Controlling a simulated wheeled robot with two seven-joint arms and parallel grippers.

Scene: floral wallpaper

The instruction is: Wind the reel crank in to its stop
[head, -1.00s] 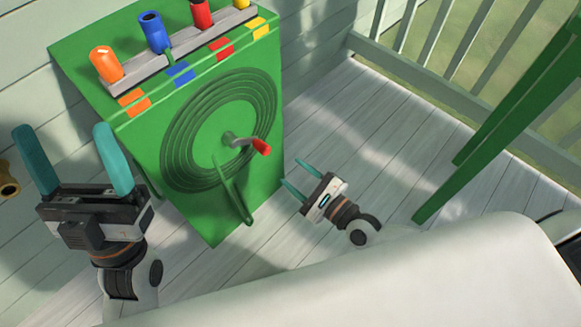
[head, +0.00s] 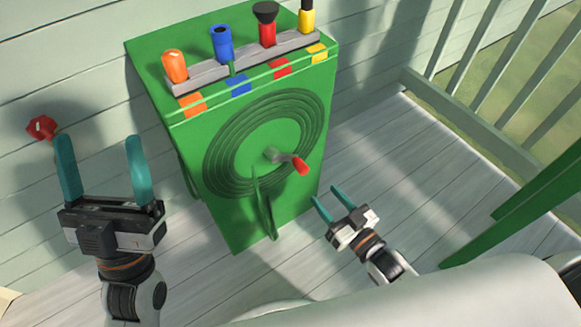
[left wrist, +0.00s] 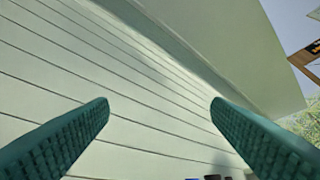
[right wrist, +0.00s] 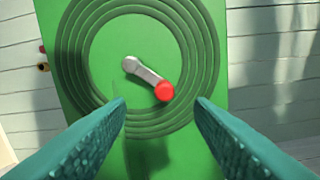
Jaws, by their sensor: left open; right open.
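The reel (head: 232,160) is a coil of dark green hose on the front of a green cabinet (head: 210,215). Its crank is a grey arm (head: 273,156) with a red handle (head: 301,166), pointing to the lower right. The red handle also shows in the right wrist view (right wrist: 164,91), just beyond the fingertips and between them. My right gripper (head: 328,199) is open and empty, below and right of the handle, apart from it. My left gripper (head: 101,150) is open and empty, left of the cabinet. The stop cannot be made out.
Orange (head: 175,66), blue (head: 222,44), red (head: 267,32) and yellow (head: 306,18) nozzles stand in a grey rack on the cabinet, above matching colour patches. A red tap wheel (head: 41,128) is on the wall at left. A green post (head: 520,215) and railing (head: 470,120) stand at right.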

